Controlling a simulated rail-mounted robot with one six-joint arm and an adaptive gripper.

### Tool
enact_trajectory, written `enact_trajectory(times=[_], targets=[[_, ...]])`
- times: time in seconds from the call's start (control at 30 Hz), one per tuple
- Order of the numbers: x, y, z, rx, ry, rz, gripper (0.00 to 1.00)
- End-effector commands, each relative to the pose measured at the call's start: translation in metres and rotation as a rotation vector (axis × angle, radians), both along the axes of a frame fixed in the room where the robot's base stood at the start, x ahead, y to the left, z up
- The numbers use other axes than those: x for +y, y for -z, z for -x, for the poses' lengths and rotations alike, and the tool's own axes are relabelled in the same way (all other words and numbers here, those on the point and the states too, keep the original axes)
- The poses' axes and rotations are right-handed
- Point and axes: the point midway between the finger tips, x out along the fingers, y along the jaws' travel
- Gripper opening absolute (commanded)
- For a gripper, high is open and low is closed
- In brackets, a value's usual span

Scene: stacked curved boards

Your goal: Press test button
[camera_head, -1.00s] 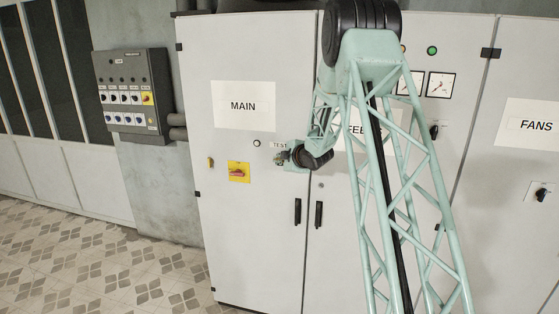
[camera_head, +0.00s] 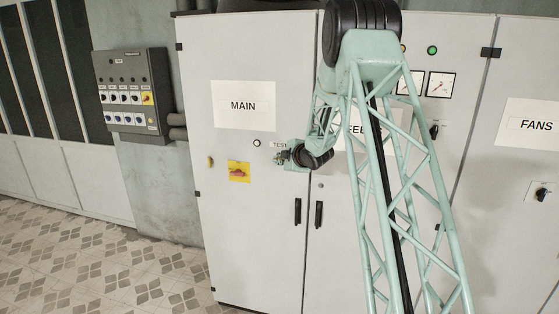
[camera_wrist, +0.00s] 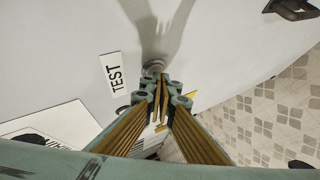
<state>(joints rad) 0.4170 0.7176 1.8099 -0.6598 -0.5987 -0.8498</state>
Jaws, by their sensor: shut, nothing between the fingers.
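In the wrist view the button (camera_wrist: 154,65) shows just beyond my fingertips, beside the TEST label (camera_wrist: 116,73).
A red switch on a yellow plate (camera_head: 239,176) is below the button. Black door handles (camera_head: 298,211) are lower right. A grey control box (camera_head: 132,95) hangs on the wall at left. The tiled floor (camera_head: 100,265) at lower left is clear.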

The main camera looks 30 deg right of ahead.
Motion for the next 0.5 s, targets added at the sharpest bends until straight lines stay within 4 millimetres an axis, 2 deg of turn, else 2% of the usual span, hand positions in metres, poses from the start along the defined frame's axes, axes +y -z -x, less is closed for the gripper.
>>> enact_trajectory(times=[0.5], targets=[[0.010,0.001,0.012,0.000,0.000,0.000,0.00]])
